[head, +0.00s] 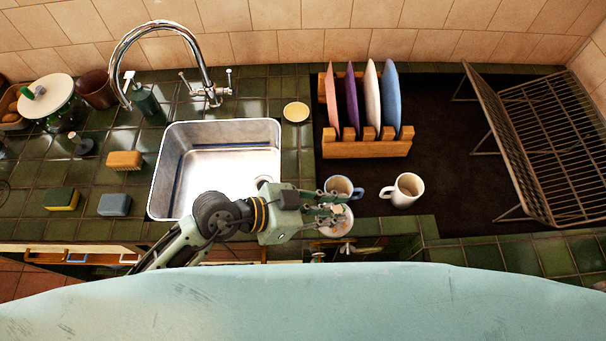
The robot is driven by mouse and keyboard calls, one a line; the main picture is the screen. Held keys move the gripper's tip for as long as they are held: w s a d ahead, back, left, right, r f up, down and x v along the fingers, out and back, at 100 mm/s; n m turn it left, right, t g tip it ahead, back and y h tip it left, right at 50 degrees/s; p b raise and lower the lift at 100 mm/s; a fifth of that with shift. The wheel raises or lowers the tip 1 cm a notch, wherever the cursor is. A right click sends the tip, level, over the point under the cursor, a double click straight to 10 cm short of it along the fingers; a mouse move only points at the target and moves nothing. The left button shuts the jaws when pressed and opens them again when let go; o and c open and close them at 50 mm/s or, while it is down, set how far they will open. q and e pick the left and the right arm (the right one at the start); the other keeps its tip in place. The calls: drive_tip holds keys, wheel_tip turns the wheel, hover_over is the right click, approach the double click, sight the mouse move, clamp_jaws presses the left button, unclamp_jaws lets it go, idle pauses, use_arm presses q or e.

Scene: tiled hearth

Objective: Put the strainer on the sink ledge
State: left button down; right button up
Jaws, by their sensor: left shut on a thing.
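My left gripper (338,207) reaches in past the sink's front right corner. It is shut on a small round pale thing (338,228), which looks like the strainer. The fingers cover part of it, and its mesh is too small to make out. It is held near the counter's front edge, just in front of a blue-handled mug. The sink (220,134) is a steel basin, empty as far as I see, with green tiled ledge (298,150) around it. My right gripper is not in view.
The blue-handled mug (340,183) and a white mug (402,190) stand close to the gripper. A wooden rack (366,149) holds several plates. A wire drying rack (545,140) stands right. A small round dish (296,112) sits right of the sink; a tap (207,92) rises behind.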

use_arm(q)
drive_tip(key=shift+r, duration=0.15)
drive_tip(key=w+a+f, duration=0.2)
drive_tip(key=w+f, duration=0.1)
drive_tip(key=w+a+f+b, duration=0.1)
drive_tip(key=w+a+f, duration=0.1)
drive_tip(key=a+f, duration=0.1)
drive_tip(key=w+a+f, duration=0.3)
drive_tip(key=f, duration=0.1)
drive_tip(key=shift+w+f, duration=0.3)
drive_tip(key=shift+f, duration=0.05)
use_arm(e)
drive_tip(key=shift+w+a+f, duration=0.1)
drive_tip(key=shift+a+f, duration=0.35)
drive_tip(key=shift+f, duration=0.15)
use_arm(q)
drive_tip(key=c, duration=2)
unclamp_jaws()
drive_tip(key=shift+f, duration=0.1)
drive_tip(key=o, duration=0.4)
drive_tip(key=shift+c, duration=0.2)
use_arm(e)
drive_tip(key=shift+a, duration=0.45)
